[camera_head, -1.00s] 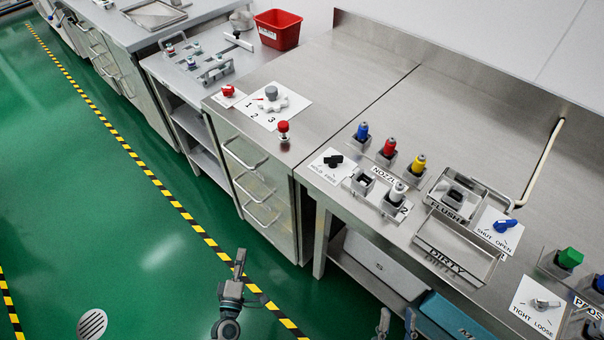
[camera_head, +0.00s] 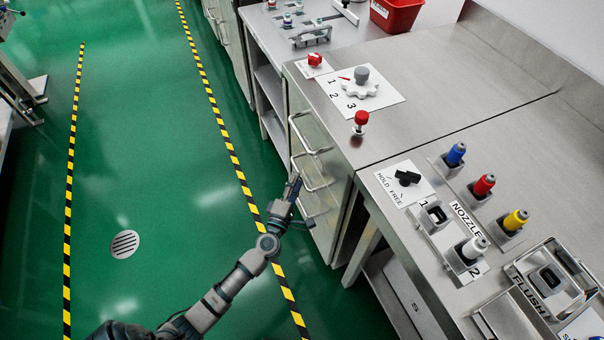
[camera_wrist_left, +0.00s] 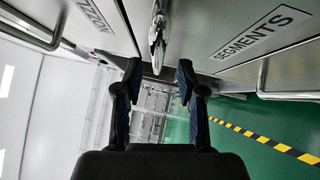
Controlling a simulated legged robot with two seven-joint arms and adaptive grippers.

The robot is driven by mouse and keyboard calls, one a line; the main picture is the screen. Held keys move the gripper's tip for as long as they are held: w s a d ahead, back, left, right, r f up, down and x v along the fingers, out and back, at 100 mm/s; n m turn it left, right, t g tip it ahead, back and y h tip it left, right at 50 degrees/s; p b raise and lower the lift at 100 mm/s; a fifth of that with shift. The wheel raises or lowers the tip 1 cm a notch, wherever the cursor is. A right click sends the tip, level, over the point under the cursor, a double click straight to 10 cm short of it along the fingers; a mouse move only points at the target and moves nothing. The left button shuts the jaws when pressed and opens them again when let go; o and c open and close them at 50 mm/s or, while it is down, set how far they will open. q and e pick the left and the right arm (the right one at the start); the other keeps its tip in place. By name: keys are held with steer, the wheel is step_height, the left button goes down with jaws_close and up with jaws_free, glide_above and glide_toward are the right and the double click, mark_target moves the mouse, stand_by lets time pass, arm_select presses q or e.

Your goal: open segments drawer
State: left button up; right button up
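A metal drawer unit (camera_head: 316,206) with several bar handles stands under the counter in the head view. My left gripper (camera_head: 294,188) is in front of it, close to the handles. In the left wrist view a drawer front labelled SEGMENTS (camera_wrist_left: 262,32) is at the upper right. One handle (camera_wrist_left: 158,42) shows nearly end-on, ahead of and between the spread fingers of the left gripper (camera_wrist_left: 158,76). The fingers are open and I see no grip on a handle. Which handle belongs to the SEGMENTS front is unclear. My right gripper is out of view.
The counter above holds a red knob (camera_head: 361,118), a numbered dial plate (camera_head: 362,92) and nozzles (camera_head: 484,186). A table leg and shelf stand right of the drawers. The green floor on the left is clear, with a round drain (camera_head: 125,244).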

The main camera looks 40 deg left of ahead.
arm_select(q)
steer(key=x, duration=0.3)
steer(key=shift+w+d+r, duration=0.1)
steer(key=shift+w+d, duration=0.05)
steer(key=shift+w, duration=0.1)
jaws_close()
